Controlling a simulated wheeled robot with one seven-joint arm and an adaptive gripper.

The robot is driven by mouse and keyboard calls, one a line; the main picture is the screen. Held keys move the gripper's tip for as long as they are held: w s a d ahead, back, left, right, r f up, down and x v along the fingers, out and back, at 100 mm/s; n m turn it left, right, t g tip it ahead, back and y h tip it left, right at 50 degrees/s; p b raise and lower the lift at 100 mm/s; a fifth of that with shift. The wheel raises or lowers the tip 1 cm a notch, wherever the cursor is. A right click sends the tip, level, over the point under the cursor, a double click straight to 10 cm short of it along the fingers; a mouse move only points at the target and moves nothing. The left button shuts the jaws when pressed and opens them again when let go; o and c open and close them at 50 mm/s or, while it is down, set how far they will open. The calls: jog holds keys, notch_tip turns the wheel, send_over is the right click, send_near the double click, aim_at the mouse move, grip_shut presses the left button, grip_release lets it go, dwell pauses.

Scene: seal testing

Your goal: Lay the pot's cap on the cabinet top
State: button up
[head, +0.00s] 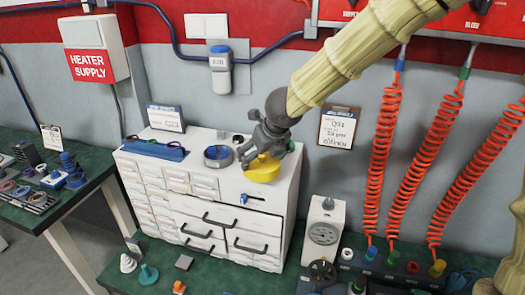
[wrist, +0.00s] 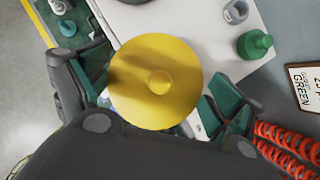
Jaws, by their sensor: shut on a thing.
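The yellow cap (head: 262,172) is a round disc with a small knob at its centre, clear in the wrist view (wrist: 180,92). My gripper (head: 250,152) is shut on it, with green-padded fingers on both sides in the wrist view. The cap is over the front right part of the white cabinet top (head: 190,140); whether it touches the top I cannot tell. A round grey-blue vessel (head: 217,155), possibly the pot, stands on the top to the left of my gripper.
A blue rack (head: 155,150) and a sign (head: 165,118) occupy the left and back of the top. A green bottle-shaped part (wrist: 255,44) and a grey fitting (wrist: 236,12) stand near the cap. A gauge box (head: 323,230) and red coiled hoses (head: 380,160) are to the right.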

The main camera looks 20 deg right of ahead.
jog(key=w+d, duration=0.1)
jog(key=w, duration=0.1)
jog(key=w+d+p, duration=0.2)
jog(key=w, duration=0.1)
jog(key=shift+w+f, duration=0.3)
jog(key=shift+w, duration=0.05)
jog(key=shift+f, duration=1.8)
jog(key=o, duration=0.8)
jog(key=shift+c, duration=0.2)
jog(key=shift+r, duration=0.1)
jog(key=shift+v, duration=5.95)
